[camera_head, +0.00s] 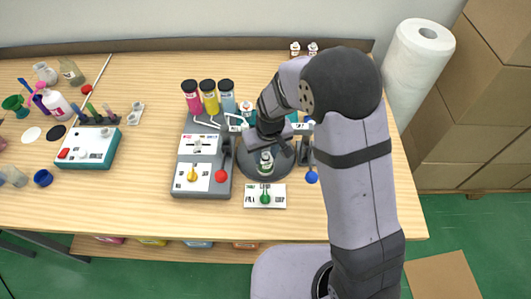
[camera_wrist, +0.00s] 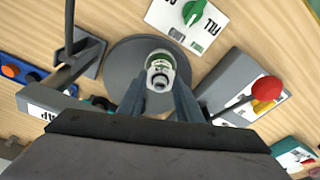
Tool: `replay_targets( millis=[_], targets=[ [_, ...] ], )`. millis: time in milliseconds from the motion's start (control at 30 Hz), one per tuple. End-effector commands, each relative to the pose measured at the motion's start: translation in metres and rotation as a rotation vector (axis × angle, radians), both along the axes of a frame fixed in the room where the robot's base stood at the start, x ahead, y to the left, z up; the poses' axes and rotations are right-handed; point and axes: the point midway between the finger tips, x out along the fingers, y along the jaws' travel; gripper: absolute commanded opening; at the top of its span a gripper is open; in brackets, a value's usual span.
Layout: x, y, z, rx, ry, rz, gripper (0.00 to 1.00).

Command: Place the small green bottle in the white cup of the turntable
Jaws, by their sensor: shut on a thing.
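The small green bottle (camera_wrist: 159,79) has a pale cap and stands over the dark grey turntable (camera_wrist: 119,66), between my gripper's fingers. In the head view the bottle (camera_head: 265,164) shows white and green below my gripper (camera_head: 268,143), over the front part of the turntable (camera_head: 246,166). In the wrist view my gripper (camera_wrist: 160,97) is shut on it from both sides. A pale round rim around the bottle may be the white cup; I cannot tell cup from bottle clearly, nor whether the bottle's base touches anything.
A grey machine with a red-knobbed lever (camera_head: 221,176) stands left of the turntable. A white panel with a green knob (camera_head: 265,197) lies in front. A blue-knobbed lever (camera_head: 311,177) is at right. Pink, yellow and blue bottles (camera_head: 209,97) stand behind. Bare table lies front left.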

Motion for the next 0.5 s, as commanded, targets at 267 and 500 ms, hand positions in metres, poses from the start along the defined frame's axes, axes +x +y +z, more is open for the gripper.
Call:
replay_targets(
  millis=[267,500],
  targets=[
    [0.0001,0.0000,-0.0028,0.000,0.000,0.000,0.50],
    [0.0001,0.0000,-0.0027,0.000,0.000,0.000,0.50]
  ],
)
